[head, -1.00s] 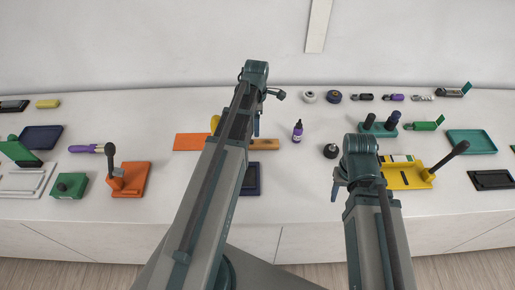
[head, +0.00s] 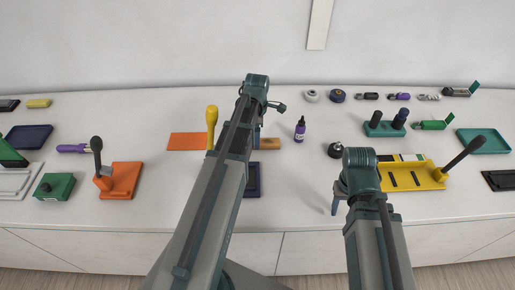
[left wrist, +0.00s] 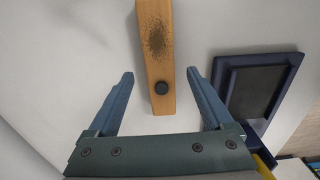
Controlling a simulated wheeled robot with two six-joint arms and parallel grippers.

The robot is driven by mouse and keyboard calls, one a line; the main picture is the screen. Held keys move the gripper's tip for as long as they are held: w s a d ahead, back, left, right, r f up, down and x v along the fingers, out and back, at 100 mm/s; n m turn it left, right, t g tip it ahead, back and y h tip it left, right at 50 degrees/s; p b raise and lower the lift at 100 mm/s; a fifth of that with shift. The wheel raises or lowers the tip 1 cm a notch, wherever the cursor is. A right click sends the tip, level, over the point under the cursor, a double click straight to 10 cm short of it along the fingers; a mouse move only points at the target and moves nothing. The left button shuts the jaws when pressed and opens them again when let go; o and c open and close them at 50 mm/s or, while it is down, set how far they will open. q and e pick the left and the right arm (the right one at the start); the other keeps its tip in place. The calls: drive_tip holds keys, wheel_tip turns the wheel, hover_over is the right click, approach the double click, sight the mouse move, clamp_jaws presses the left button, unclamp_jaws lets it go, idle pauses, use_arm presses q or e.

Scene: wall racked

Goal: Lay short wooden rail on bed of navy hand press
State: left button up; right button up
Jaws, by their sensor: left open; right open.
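The short wooden rail (head: 270,144) lies on the white counter, partly behind my left arm. In the left wrist view the rail (left wrist: 157,35) has a dark speckled patch and a black knob near its close end. My left gripper (left wrist: 160,73) is open, with that end between its fingers and a gap on each side. The navy hand press (head: 252,180) is partly hidden by my left arm; in the left wrist view its navy frame and dark bed (left wrist: 255,90) show to the right of the rail. My right gripper (head: 335,205) is open, empty and partly hidden, near the yellow press.
A yellow handle (head: 211,125) stands by an orange mat (head: 186,141). An orange press (head: 120,181) is left, a yellow press (head: 430,177) right. A purple bottle (head: 300,129) stands behind the rail. Counter between the bottle and orange mat is partly hidden by my arm.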

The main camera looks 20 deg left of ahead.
use_arm(q)
wheel_tip(320, 180, down, 2)
drive_tip(key=shift+f+b, duration=0.1)
drive_tip(key=shift+b, duration=0.4)
drive_tip(key=shift+r, duration=0.2)
drive_tip(key=shift+c, duration=0.2)
clamp_jaws()
